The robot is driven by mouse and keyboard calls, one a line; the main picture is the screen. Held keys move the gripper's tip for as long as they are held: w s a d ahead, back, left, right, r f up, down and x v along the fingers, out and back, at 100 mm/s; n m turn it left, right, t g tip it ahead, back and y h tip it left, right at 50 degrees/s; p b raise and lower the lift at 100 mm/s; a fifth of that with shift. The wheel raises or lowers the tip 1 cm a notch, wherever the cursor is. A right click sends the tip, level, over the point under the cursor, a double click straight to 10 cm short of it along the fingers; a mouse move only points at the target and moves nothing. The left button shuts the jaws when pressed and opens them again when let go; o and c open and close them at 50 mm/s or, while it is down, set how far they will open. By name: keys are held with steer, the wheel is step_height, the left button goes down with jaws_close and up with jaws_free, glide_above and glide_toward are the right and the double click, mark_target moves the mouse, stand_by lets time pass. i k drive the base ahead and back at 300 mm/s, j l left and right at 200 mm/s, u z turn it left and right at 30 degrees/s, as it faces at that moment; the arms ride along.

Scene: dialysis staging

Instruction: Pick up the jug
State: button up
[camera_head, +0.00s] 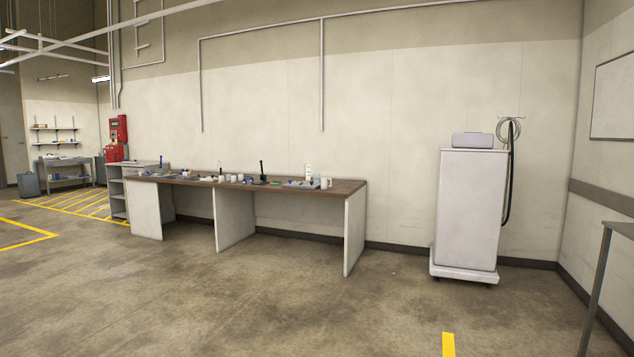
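A long brown-topped table (345,190) with white side panels stands against the back wall, some way off. Near its right end is a small white vessel (326,183) that looks like a jug or mug; it is too small to tell which. A taller white container (308,170) stands just left of it. A dark green bottle-like item (263,174) stands further left. I cannot single out the jug for certain among the small items. My gripper is not in view.
Open concrete floor (250,300) lies before the table. A white wheeled cabinet (468,210) with a hose stands to the right. A grey table (618,230) edges in at far right. Grey shelving (117,190) adjoins the table's left end.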

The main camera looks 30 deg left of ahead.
mark_target(324, 180)
steer(key=i+j+u, duration=0.55)
steer(key=i+u, duration=0.2)
steer(key=i, duration=0.2)
steer(key=i+j+u, duration=0.1)
steer(key=i+u, duration=0.25)
steer(key=i, duration=0.15)
steer(key=i+j, duration=0.1)
steer(key=i, duration=0.9)
steer(key=i+z, duration=0.1)
steer(key=i, duration=0.9)
